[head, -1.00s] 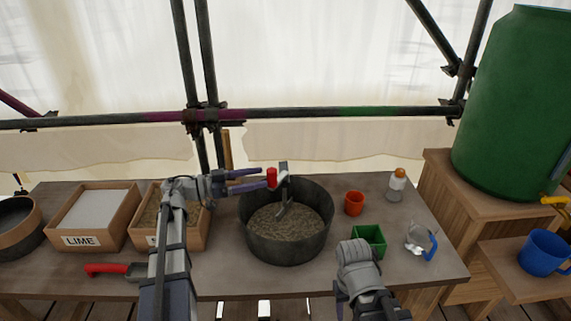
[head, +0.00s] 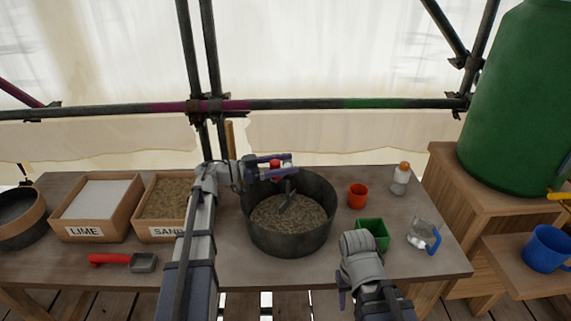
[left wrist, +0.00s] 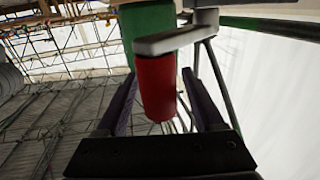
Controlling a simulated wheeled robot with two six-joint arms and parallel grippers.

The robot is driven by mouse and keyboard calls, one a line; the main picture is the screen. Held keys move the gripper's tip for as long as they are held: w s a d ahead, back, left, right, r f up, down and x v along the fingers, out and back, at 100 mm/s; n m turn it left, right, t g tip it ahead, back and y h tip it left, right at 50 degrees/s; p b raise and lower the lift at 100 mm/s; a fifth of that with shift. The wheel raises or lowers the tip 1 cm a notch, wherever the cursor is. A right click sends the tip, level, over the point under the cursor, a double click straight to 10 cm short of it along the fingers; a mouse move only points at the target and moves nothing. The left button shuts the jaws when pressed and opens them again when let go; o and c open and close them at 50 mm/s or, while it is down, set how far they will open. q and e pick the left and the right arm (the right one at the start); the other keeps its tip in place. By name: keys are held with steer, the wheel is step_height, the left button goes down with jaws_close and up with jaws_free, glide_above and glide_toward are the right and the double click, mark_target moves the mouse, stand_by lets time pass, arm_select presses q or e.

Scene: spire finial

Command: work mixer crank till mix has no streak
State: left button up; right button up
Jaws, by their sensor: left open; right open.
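The mixer is a dark round tub (head: 290,240) on the table, with a grey-brown grainy mix (head: 285,214) in it. A grey paddle and crank (head: 289,188) stand in the mix. The crank's red handle (head: 275,166) is at the back of the tub. My left gripper (head: 278,162) is open around the red handle, a finger on each side. In the left wrist view the red handle (left wrist: 156,88) hangs from a grey crank arm (left wrist: 178,38) between the open fingers. My right gripper (head: 342,292) is low at the table's front edge, open and empty. Streaks are too small to tell.
An orange cup (head: 358,195), a green box (head: 373,233), a glass jug (head: 421,234) and a bottle (head: 400,178) stand right of the tub.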

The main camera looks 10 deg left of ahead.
arm_select(q)
jaws_close()
stand_by(0.7)
stand_by(0.8)
